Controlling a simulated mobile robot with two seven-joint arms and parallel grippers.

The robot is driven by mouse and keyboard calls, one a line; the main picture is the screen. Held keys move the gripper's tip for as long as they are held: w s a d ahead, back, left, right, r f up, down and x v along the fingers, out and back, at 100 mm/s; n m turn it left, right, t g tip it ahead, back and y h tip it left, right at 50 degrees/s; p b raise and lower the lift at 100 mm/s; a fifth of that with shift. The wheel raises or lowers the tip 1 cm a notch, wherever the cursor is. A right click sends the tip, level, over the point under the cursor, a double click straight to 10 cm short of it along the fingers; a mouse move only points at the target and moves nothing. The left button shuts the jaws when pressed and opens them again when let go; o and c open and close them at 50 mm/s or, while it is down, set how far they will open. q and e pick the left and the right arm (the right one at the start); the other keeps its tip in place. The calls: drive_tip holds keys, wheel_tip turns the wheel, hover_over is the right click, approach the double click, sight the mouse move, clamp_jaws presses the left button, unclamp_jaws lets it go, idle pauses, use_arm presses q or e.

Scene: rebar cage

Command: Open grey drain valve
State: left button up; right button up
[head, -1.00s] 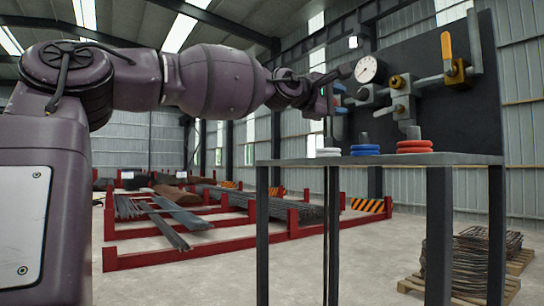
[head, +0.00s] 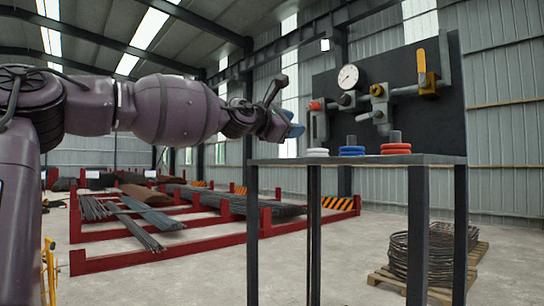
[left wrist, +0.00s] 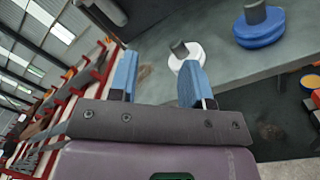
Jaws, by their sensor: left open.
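A dark panel (head: 405,65) on a table carries pipe fittings. A grey lever (head: 366,116) sits below a brass nut on it, and a grey fitting with an orange-red cap (head: 315,105) is at its left end. I cannot tell for sure which is the drain valve. My right gripper is not in view.
White (head: 317,152), blue (head: 352,150) and red (head: 396,148) ring stacks stand along the grey table (head: 440,159). A gauge (head: 348,77) and yellow handle (head: 421,70) are on the panel. Red racks (head: 150,258) hold bars at left. Wire coils lie on a pallet (head: 385,278).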

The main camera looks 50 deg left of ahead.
use_arm(q)
drive_tip(key=a+f+n+y, duration=0.1)
drive_tip(key=a+f+n, duration=0.4)
drive_tip(key=f+n, duration=0.1)
drive_tip(key=shift+f, duration=0.85)
